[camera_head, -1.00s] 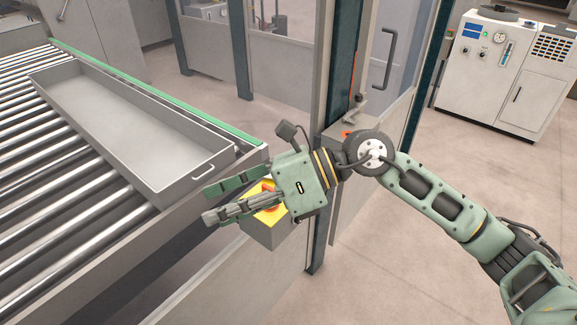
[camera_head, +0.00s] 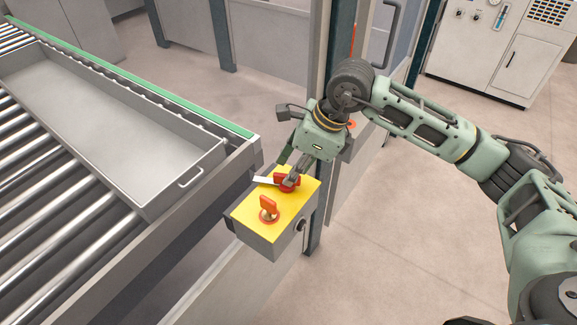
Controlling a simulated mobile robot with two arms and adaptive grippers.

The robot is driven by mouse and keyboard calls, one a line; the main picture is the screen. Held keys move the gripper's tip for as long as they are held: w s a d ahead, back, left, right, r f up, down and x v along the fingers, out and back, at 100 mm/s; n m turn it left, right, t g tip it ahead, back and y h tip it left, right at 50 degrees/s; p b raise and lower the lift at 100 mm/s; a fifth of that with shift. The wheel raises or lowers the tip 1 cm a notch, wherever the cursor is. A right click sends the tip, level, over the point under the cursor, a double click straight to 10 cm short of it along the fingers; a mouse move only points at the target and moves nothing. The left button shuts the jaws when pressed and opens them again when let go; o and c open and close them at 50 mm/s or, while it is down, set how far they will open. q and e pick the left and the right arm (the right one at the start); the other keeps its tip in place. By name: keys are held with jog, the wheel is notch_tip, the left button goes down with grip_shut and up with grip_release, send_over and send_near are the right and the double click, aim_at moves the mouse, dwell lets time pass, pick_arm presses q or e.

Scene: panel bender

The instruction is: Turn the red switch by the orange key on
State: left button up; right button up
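The control box (camera_head: 262,237) has a yellow top and grey sides and stands at the end of the roller conveyor. The orange key (camera_head: 268,206) stands upright on the near part of the yellow top. The red switch (camera_head: 287,183) is behind it, towards the far edge. My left gripper is not in view.
A grey tray (camera_head: 75,92) with a handle lies on the conveyor rollers (camera_head: 60,205) at left. A dark post (camera_head: 337,55) and door frame rise just behind the box. A white cabinet (camera_head: 497,60) stands at the back right. The floor at right is clear.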

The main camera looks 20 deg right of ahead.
aim_at(286, 174)
jog(key=shift+w+a+f+p, duration=0.15)
jog(key=shift+w+f, duration=0.2)
jog(key=shift+f, duration=0.2)
jog(key=shift+w+a+f+p, duration=0.15)
jog(key=shift+w+f, duration=0.15)
jog(key=shift+f, duration=0.2)
jog(key=shift+w+a+f, duration=0.1)
jog(key=shift+w+f, duration=0.1)
jog(key=shift+f, duration=0.15)
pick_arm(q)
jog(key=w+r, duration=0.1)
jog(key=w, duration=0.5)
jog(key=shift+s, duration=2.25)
pick_arm(e)
jog(key=shift+r, duration=0.1)
grip_shut()
